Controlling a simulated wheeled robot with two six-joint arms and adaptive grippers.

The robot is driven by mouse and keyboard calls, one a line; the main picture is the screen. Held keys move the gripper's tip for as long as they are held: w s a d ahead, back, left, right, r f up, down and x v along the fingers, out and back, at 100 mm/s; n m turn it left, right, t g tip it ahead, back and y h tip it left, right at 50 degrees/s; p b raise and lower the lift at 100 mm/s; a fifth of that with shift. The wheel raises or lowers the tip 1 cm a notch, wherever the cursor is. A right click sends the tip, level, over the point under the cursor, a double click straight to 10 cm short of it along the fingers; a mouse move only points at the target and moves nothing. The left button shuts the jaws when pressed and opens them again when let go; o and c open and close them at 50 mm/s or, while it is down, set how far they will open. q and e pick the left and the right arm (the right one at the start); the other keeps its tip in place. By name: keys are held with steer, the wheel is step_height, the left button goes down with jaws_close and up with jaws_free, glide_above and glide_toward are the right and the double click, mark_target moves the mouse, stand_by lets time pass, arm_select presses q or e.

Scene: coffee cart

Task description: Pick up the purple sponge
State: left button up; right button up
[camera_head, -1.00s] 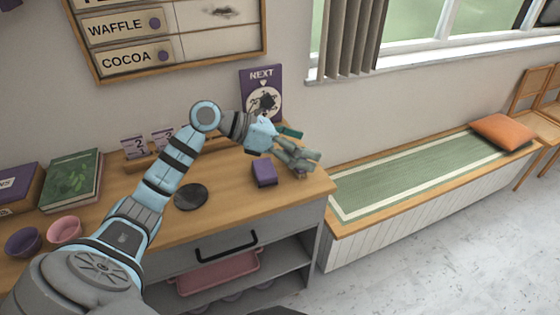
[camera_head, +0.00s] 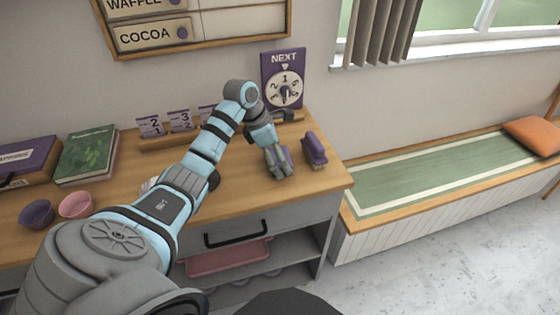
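The purple sponge (camera_head: 288,155) is on the wooden counter near its right end, mostly hidden behind my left gripper. Only a small purple patch shows beside the fingers. My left gripper (camera_head: 280,172) points down at the sponge, with its fingers over or around it. I cannot tell whether the fingers are closed on it or whether it is still resting on the counter. My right gripper is not in view.
A purple stapler-like object (camera_head: 314,150) stands close to the right of my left gripper. A purple dial sign (camera_head: 284,80) and small number cards (camera_head: 180,121) stand behind. Books (camera_head: 87,155) and two cups (camera_head: 75,205) are on the left. The counter (camera_head: 240,197) is clear in front.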

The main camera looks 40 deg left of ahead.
arm_select(q)
steer(key=shift+f, duration=0.1)
steer(key=c, duration=1)
steer(key=shift+c, duration=0.2)
step_height(320, 180, up, 20)
steer(key=p, duration=0.9)
steer(key=shift+p, duration=0.4)
